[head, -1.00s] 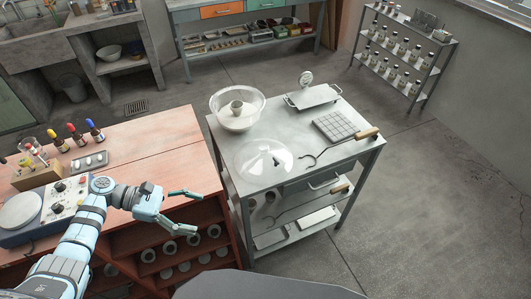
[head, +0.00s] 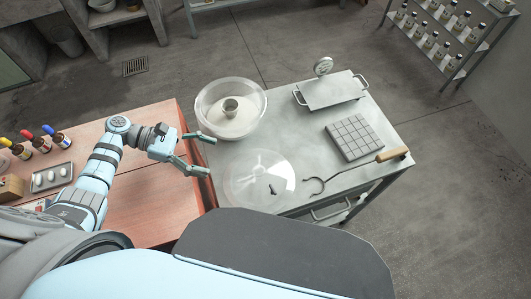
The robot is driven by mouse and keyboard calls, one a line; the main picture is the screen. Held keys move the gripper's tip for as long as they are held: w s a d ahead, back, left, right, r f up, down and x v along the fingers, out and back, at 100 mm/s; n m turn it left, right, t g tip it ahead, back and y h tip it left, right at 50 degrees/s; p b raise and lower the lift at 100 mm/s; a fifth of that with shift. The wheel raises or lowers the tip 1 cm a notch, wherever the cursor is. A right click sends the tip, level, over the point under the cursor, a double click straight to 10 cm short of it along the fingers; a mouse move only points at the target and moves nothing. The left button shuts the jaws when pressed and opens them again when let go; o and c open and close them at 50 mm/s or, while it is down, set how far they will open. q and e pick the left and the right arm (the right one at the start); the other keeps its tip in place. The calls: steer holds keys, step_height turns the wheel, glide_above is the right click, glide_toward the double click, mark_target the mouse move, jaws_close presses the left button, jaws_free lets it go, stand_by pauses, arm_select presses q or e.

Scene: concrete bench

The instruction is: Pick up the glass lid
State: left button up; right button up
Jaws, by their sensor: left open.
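The glass lid (head: 241,184) is a clear, shallow dome with a small dark handle. It lies at the near left of the grey metal cart's top (head: 300,147). My left gripper (head: 212,156) is open and empty, just left of the lid near the cart's left edge, with its fingers pointing right. A gap shows between the fingertips and the lid's handle. Whether the fingertips are over the lid's rim or short of it is hard to tell. My right gripper is not in view.
The wooden bench (head: 140,205) is at left.

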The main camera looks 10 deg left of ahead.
mark_target(254, 170)
arm_select(q)
steer(key=d, duration=0.2)
steer(key=d+f, duration=0.1)
steer(key=d, duration=0.2)
steer(key=s+d+f, duration=0.1)
steer(key=d, duration=0.2)
steer(key=shift+s+f, duration=0.1)
steer(key=w+d+f, duration=0.1)
steer(key=d, duration=0.2)
steer(key=w+d+f, duration=0.1)
steer(key=d, duration=0.1)
steer(key=shift+w+f, duration=0.3)
steer(key=shift+f, duration=0.05)
steer(key=shift+d, duration=0.15)
steer(key=shift+s+r, duration=0.1)
steer(key=shift+s, duration=0.2)
steer(key=shift+c, duration=0.3)
steer(key=c, duration=1.6)
jaws_close()
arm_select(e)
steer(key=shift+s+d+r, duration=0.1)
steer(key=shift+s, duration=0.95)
